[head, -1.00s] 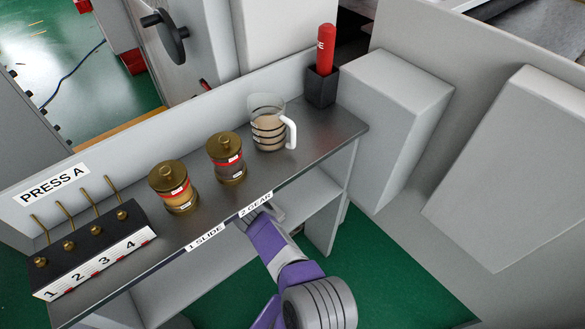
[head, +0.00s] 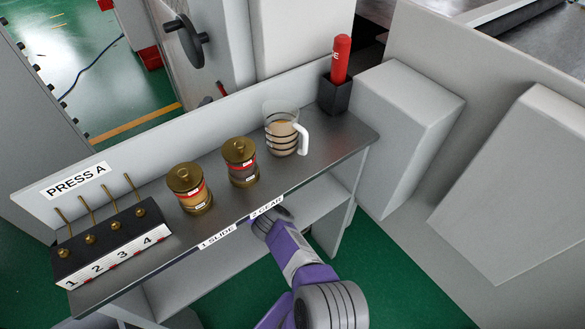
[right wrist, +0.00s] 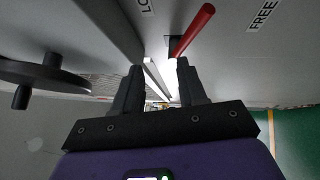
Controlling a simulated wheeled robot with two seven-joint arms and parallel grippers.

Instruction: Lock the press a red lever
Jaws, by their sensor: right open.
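In the right wrist view a red lever (right wrist: 192,30) juts from a dark slot in a pale panel. A label reading FREE (right wrist: 263,15) is to its right, and a partly cut-off label starting LO (right wrist: 146,7) is to its left. My right gripper (right wrist: 157,68) is open and empty, its two dark fingers apart below the lever. The lever appears beyond the fingertips, and I see no contact. In the head view a purple and grey arm of mine reaches to the shelf's front edge. No fingers show there. My left gripper is not in view.
The shelf (head: 325,150), marked PRESS A, holds two brass-lidded jars (head: 190,188) (head: 241,162), a glass mug (head: 283,130), a red marker (head: 341,58) in a black holder and a numbered rack (head: 112,243). A dark handwheel (right wrist: 45,72) projects at left in the wrist view.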

